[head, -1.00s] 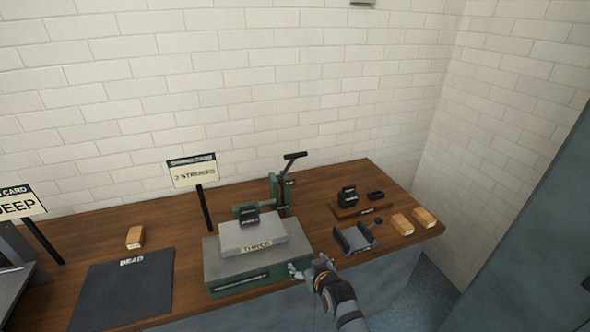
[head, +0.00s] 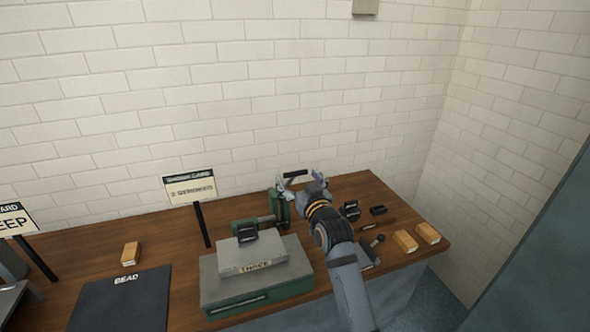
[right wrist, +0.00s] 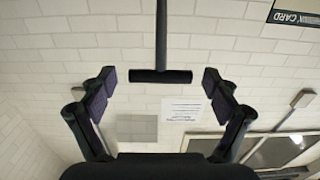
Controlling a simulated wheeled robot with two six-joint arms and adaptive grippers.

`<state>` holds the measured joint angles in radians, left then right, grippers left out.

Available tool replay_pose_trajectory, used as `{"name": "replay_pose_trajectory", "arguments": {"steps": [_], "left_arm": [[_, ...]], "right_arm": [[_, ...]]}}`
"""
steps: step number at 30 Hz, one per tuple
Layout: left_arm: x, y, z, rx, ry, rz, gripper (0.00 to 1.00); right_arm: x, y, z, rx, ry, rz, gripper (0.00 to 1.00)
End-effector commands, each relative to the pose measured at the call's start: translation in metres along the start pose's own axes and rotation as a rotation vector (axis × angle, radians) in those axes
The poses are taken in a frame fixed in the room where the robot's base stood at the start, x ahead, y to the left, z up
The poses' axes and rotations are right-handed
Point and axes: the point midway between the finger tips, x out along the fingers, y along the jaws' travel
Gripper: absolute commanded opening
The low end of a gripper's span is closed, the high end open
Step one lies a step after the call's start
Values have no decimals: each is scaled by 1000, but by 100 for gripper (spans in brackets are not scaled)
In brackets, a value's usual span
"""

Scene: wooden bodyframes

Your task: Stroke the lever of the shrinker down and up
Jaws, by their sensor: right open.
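The green shrinker (head: 279,205) stands at the back of the wooden bench. Its lever has a black crossbar handle (head: 296,174) at the top, and the lever is raised. My right gripper (head: 291,184) is open at the lever's top, just below the handle in the head view. In the right wrist view the black handle (right wrist: 160,76) lies crosswise between the spread fingers, near the fingertip line, and neither finger touches it. Much of the lever's arm is hidden behind my gripper in the head view. My left gripper is not in view.
A grey block labelled THREE (head: 250,256) sits on a green-grey base (head: 257,287) in front of the shrinker. A stroke sign (head: 190,189) stands left of it. Black pieces (head: 378,210) and wooden blocks (head: 405,241) lie to the right. A black BEAD mat (head: 120,300) lies left.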

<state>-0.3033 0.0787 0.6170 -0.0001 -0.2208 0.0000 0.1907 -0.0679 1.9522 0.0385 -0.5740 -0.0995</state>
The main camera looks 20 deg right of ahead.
Motion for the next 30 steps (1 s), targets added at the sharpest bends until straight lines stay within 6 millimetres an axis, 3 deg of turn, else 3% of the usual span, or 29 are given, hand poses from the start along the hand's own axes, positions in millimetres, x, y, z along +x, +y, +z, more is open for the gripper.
{"name": "replay_pose_trajectory", "arguments": {"steps": [6, 14, 30], "left_arm": [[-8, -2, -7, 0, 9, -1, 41], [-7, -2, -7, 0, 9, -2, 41], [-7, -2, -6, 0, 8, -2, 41]], "right_arm": [[23, 0, 0, 0, 0, 0, 89], [25, 0, 0, 1, 0, 0, 89], [25, 0, 1, 1, 0, 0, 17]]}}
